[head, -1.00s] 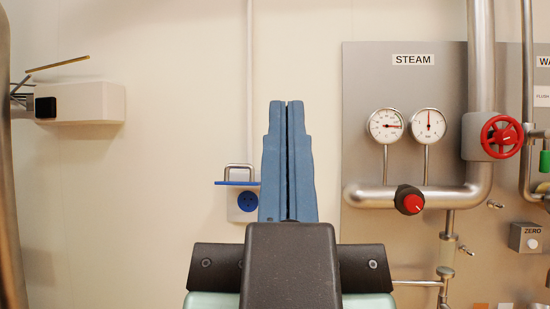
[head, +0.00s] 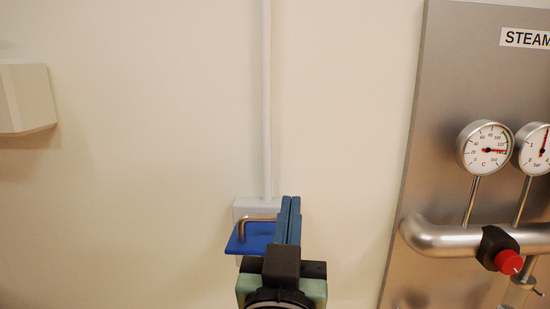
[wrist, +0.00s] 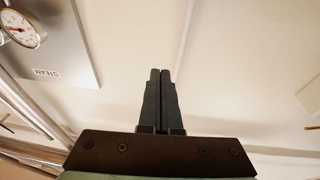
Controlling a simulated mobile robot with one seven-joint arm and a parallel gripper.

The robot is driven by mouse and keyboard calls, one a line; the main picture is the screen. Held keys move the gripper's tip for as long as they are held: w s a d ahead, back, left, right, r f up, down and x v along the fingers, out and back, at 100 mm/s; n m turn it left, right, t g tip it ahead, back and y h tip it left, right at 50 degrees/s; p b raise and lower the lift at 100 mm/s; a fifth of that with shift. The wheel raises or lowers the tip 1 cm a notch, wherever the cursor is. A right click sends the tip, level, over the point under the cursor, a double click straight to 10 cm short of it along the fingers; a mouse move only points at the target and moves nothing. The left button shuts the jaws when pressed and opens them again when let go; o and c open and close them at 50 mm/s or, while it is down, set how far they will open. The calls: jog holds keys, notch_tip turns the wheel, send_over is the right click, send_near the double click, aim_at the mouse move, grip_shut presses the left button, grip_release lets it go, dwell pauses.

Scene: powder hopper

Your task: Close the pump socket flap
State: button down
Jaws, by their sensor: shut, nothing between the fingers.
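The pump socket flap (head: 248,238) is a blue plate with a bent metal handle (head: 243,224). It stands out from the wall, raised open, below a pale socket box top (head: 255,207). The socket face under it is hidden in the head view now. My gripper (head: 290,200) is shut and empty, its blue fingers pressed together. In the head view its fingers overlap the flap's right edge; I cannot tell whether they touch it. The wrist view shows the shut fingers (wrist: 160,72) against bare wall, with no flap in sight.
A pale conduit (head: 266,100) runs up the wall above the socket. A steel steam panel (head: 430,120) with gauges (head: 485,147), a pipe (head: 440,238) and a red knob (head: 508,262) stands at right. A pale box (head: 25,98) is at far left. The wall between is clear.

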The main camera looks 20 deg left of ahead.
jog(key=a+g+p, duration=0.2)
jog(key=a+p, duration=0.1)
jog(key=p, duration=0.2)
jog(key=g+y+p, duration=0.1)
jog(key=p, duration=0.4)
send_over(264, 246)
jog(key=w, duration=0.2)
jog(key=shift+s+a+f+n, duration=0.1)
jog(key=shift+a+f+n, duration=0.1)
jog(key=shift+f, duration=0.2)
jog(key=shift+s+a+f+n, duration=0.1)
jog(key=shift+f+n, duration=0.1)
jog(key=shift+f, duration=0.15)
jog(key=shift+s+d+f+p, duration=0.1)
jog(key=shift+s+f+p, duration=0.1)
jog(key=shift+f, duration=0.45)
jog(key=shift+s+d+f+p, duration=0.1)
jog(key=shift+s+f+p, duration=0.1)
jog(key=shift+f, duration=0.4)
jog(key=shift+s+f, duration=0.25)
jog(key=shift+f, duration=0.6)
jog(key=shift+f, duration=0.1)
jog(key=shift+s+f+b, duration=0.1)
jog(key=shift+f+b, duration=0.05)
jog(key=shift+b, duration=0.3)
jog(key=shift+s+d+f+t+b, duration=0.1)
jog(key=shift+t+b, duration=0.2)
jog(key=shift+b, duration=0.3)
